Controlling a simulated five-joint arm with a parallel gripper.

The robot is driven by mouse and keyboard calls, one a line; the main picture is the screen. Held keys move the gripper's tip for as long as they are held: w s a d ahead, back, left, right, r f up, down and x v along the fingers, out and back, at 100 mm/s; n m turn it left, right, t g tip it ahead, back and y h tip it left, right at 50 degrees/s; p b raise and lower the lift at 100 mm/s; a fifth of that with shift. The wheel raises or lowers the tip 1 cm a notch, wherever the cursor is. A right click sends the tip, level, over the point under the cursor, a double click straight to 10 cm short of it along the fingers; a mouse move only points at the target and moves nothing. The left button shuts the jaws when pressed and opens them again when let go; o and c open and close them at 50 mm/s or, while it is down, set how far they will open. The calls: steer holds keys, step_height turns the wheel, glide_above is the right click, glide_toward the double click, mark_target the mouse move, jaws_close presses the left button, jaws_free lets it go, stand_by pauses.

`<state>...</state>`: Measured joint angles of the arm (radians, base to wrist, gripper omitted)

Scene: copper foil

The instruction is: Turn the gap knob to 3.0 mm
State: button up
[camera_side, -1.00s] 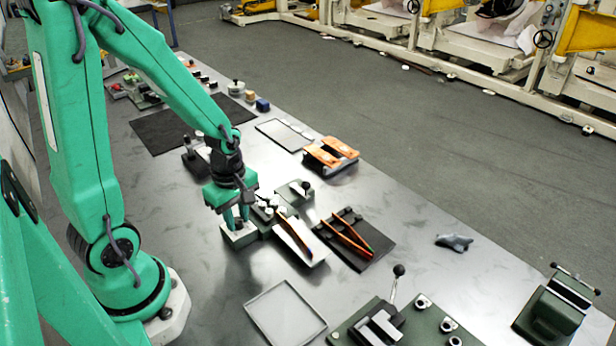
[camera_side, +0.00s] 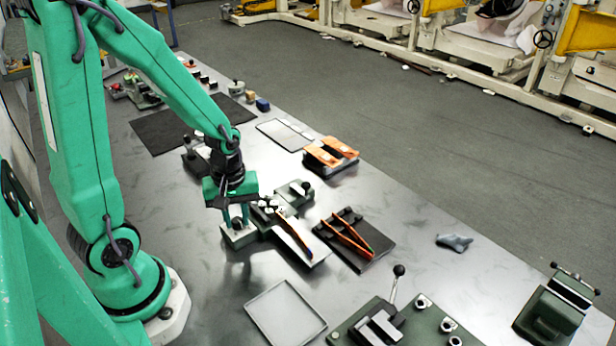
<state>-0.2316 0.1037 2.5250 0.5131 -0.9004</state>
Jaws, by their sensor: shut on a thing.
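My gripper (camera_side: 236,225) points straight down at a small pale block (camera_side: 238,239) at the left end of the roller device. Its two green fingers are shut on the gap knob (camera_side: 237,222), a small dark knob on top of that block. Most of the knob is hidden by the fingers, and no scale or gap reading can be made out. The roller device (camera_side: 270,211) has pale rollers right of my gripper. A sloping pale tray with a copper-coloured strip (camera_side: 294,236) runs from it toward the lower right.
A dark plate with orange-brown strips (camera_side: 349,238) lies right of the device. Orange pieces on a block (camera_side: 330,154) stand behind. An empty shallow tray (camera_side: 286,313) lies in front. A green lever fixture (camera_side: 400,325) stands front right, with a grey rag (camera_side: 454,242) beyond it.

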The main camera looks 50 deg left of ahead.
steer(key=m, duration=0.4)
steer(key=shift+m, duration=0.3)
steer(key=m, duration=0.3)
steer(key=shift+m, duration=0.4)
steer(key=m, duration=1.3)
steer(key=shift+a+m, duration=0.1)
steer(key=shift+m, duration=0.2)
steer(key=m, duration=0.7)
steer(key=o, duration=1)
steer(key=shift+r, duration=0.15)
